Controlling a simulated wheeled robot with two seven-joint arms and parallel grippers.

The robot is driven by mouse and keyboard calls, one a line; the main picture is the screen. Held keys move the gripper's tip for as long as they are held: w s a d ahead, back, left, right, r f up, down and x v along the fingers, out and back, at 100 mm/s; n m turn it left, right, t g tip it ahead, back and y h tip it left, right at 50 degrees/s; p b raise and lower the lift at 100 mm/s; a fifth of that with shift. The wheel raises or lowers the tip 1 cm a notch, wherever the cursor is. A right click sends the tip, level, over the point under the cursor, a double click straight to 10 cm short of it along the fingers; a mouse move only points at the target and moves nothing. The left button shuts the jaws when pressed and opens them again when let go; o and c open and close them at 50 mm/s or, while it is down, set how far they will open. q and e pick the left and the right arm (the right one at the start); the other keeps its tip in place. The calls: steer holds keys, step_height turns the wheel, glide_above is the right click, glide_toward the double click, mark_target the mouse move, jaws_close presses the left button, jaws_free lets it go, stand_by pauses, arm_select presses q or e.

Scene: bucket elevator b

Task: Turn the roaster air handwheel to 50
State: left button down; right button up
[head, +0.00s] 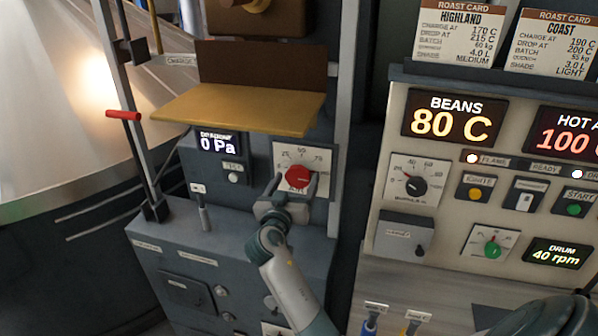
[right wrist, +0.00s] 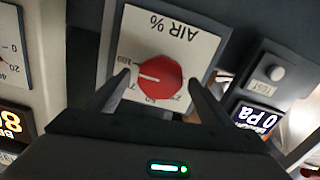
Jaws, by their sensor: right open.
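The air handwheel is a red round knob (head: 298,177) on a white dial plate marked in percent (head: 322,160), on the grey cabinet. In the right wrist view the red knob (right wrist: 160,84) appears upside down with its plate. Its white pointer line points left there, to between the 75 and 100 marks. My right gripper (head: 297,181) is open, with one finger on each side of the knob; its fingertips also show in the right wrist view (right wrist: 159,78). I cannot tell whether the fingers touch the knob. My left gripper is not in view.
A yellow shelf (head: 240,107) juts out above the dial. A display reading 0 Pa (head: 217,142) and a small lever (head: 203,215) are left of it. A control panel (head: 450,190) with another dial stands to the right. A red-handled rod (head: 123,115) is at left.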

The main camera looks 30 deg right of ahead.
steer(key=shift+w+d, duration=0.15)
steer(key=shift+r, duration=0.15)
steer(key=c, duration=1.1)
steer(key=shift+o, duration=0.2)
